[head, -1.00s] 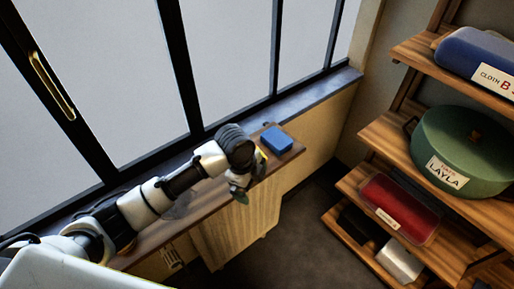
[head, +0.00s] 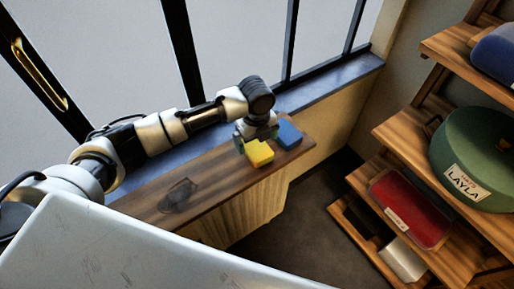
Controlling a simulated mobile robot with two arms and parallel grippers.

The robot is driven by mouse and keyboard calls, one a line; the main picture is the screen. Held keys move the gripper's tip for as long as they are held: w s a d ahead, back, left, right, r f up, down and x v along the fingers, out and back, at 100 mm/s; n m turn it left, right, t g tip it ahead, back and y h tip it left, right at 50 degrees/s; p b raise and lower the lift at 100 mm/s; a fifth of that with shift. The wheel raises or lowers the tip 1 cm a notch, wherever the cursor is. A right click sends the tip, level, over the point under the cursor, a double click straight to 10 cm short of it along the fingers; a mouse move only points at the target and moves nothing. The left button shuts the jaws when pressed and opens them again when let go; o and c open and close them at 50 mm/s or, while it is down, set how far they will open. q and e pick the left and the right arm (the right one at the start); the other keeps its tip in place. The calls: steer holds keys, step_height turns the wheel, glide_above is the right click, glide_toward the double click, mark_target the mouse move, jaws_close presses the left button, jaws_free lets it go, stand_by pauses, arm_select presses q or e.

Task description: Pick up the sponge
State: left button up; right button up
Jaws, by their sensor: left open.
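In the head view, a yellow sponge-like block (head: 259,153) lies on a narrow wooden shelf top (head: 222,178) below the window. A blue block (head: 289,134) lies close beside it, toward the right end. I cannot tell from the picture which of the two is the sponge. My left gripper (head: 250,141) is open and points down just behind and above the yellow block, with its fingers partly hidden. I cannot tell whether it touches the block. My right gripper is not in view.
A dark translucent item (head: 178,196) lies on the wooden top to the left. A window sill (head: 330,85) runs behind. At right, a wooden rack (head: 400,135) holds a green round box (head: 475,150), a red case (head: 412,207) and a white box (head: 402,259).

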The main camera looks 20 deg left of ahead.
mark_target(257, 147)
arm_select(q)
step_height(257, 147, down, 4)
steer(key=shift+s+d+r+p, duration=0.1)
steer(key=shift+r+p, duration=0.1)
steer(key=shift+p, duration=0.1)
steer(key=shift+f, duration=0.25)
steer(key=c, duration=1)
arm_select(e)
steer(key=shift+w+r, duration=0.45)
arm_select(q)
steer(key=shift+r, duration=0.15)
steer(key=shift+r, duration=0.6)
step_height(257, 147, up, 3)
steer(key=shift+f+b, duration=0.1)
steer(key=shift+b, duration=0.4)
steer(key=s+d+r+b, duration=0.1)
steer(key=s+d+r, duration=0.2)
steer(key=d+r, duration=0.3)
steer(key=d, duration=0.5)
steer(key=shift+s+r+b, duration=0.3)
steer(key=shift+r, duration=0.1)
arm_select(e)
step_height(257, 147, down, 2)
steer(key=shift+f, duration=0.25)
